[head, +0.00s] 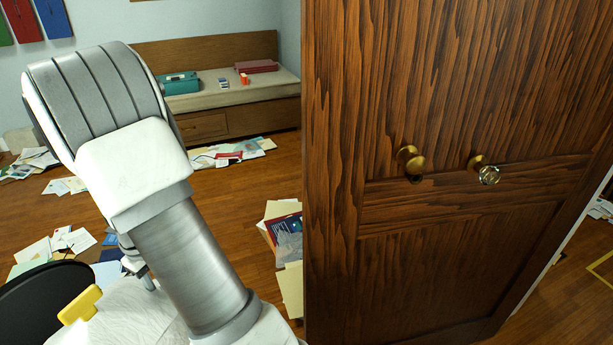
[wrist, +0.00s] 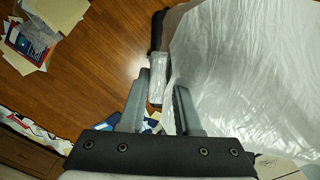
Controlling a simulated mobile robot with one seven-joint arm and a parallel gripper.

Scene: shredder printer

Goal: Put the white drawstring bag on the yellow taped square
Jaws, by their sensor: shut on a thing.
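The white drawstring bag (head: 125,312) shows at the lower left of the head view, partly behind my arm. In the wrist view its pale, wrinkled plastic (wrist: 250,75) fills the right side. My gripper (wrist: 161,82) is shut on the bag, with a gathered pale part between its fingertips; the exact grip is hard to make out. The bag hangs beside the fingers, and its lower end is out of view. A piece of the yellow taped square (head: 598,263) shows on the floor at the far right edge, beyond the door; the rest is hidden or cut off.
A tall brown wooden door (head: 440,240) with two knobs stands close on the right. Papers and folders (head: 284,240) litter the wood floor. A wooden bench (head: 235,110) stands at the back wall. A black rounded object (head: 35,300) and a yellow piece (head: 80,304) are at lower left.

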